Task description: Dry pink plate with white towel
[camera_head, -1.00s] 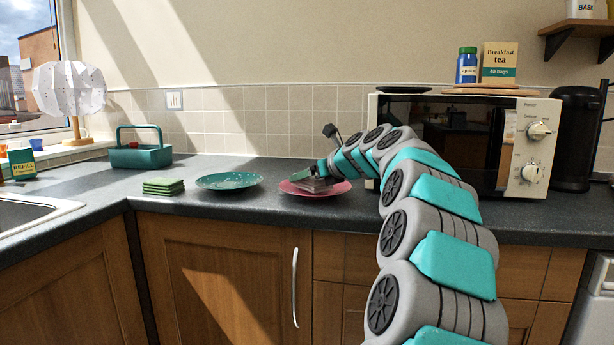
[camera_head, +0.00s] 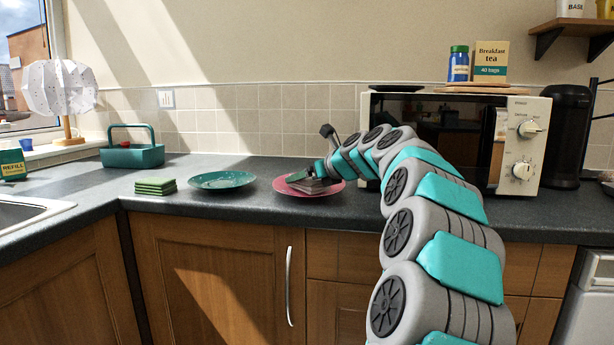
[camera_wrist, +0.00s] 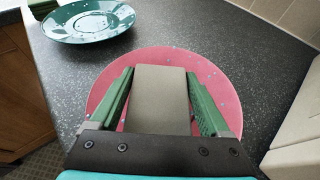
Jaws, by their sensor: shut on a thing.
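The pink plate (camera_head: 333,186) lies on the dark counter, left of the microwave. In the wrist view the pink plate (camera_wrist: 228,95) has small pale droplets on its rim. My gripper (camera_head: 310,183) is low over the plate, pointing left. In the wrist view my gripper (camera_wrist: 160,78) has its green fingers closed on both sides of a folded grey-beige towel (camera_wrist: 161,98), which looks greyish rather than white. The towel is over the plate's middle and hides it. I cannot tell whether it presses on the plate.
A teal plate with droplets (camera_head: 222,181) lies just left of the pink one. Further left are a stack of green cloths (camera_head: 155,186), a teal caddy (camera_head: 132,156) and the sink (camera_head: 25,212). The microwave (camera_head: 455,140) stands close on the right.

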